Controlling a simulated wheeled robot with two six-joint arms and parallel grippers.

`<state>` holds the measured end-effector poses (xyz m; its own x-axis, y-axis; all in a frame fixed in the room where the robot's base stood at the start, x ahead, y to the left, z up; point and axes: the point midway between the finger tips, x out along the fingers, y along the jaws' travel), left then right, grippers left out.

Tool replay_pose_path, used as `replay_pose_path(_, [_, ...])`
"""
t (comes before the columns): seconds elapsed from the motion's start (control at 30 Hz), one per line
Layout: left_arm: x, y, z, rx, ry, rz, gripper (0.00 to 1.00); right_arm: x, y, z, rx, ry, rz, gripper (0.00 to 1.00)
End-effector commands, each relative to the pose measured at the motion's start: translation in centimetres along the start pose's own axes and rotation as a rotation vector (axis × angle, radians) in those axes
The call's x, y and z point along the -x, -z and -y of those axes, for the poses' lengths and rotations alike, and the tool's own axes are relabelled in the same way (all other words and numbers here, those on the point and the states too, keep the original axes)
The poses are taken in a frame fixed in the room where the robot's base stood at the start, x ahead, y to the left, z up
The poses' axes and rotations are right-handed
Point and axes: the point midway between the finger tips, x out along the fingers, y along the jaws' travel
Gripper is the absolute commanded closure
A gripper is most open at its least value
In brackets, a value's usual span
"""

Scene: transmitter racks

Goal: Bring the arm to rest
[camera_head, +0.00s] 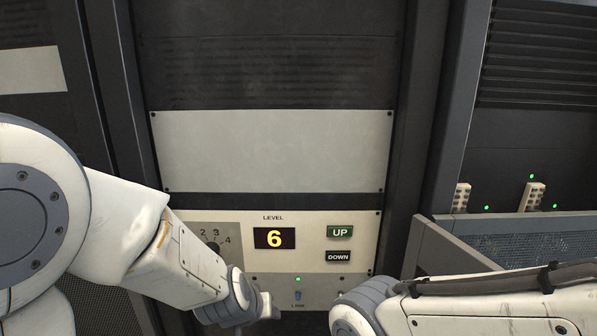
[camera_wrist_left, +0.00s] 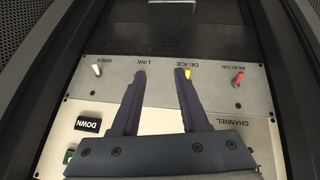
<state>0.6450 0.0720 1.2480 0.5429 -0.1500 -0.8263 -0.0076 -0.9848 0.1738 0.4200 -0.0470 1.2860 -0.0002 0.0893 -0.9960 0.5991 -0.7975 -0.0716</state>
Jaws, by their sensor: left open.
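My left arm (camera_head: 190,265) reaches in from the left, its wrist low in front of the rack's control panel (camera_head: 300,222). In the left wrist view my left gripper (camera_wrist_left: 161,73) is open and empty, its two dark fingers spread over the panel. One fingertip is by the LINK label. The other overlaps the yellow DE-ICE toggle (camera_wrist_left: 187,73); I cannot tell whether they touch. My right arm (camera_head: 470,308) lies across the lower right, with its gripper outside the view.
The panel has a yellow 6 on the LEVEL display (camera_head: 274,238), an UP button (camera_head: 340,232), a DOWN button (camera_head: 338,256) and a dial (camera_head: 213,243). A red BEACON toggle (camera_wrist_left: 237,79) and white SIREN toggle (camera_wrist_left: 97,69) stick out. A mesh-sided tray (camera_head: 515,243) is at right.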

Motion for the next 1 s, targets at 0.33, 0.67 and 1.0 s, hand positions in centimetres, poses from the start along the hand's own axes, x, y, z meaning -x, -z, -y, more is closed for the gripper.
replay_pose_path(0.33, [2.7, -4.7, 7.5, -0.045, 0.085, 0.222, 0.56, 0.0, 0.0, 0.0, 0.000, 0.000, 0.000, 1.00])
replay_pose_path(0.67, [4.1, -8.4, 11.0, -0.088, 0.153, 0.353, 0.56, -1.1, -0.1, -0.1, 0.000, 0.000, 0.000, 1.00])
replay_pose_path(1.0, [2.7, -12.4, 6.2, -0.244, 0.072, 0.415, 0.56, -5.4, -0.3, -0.4, -0.002, 0.000, 0.000, 1.00])
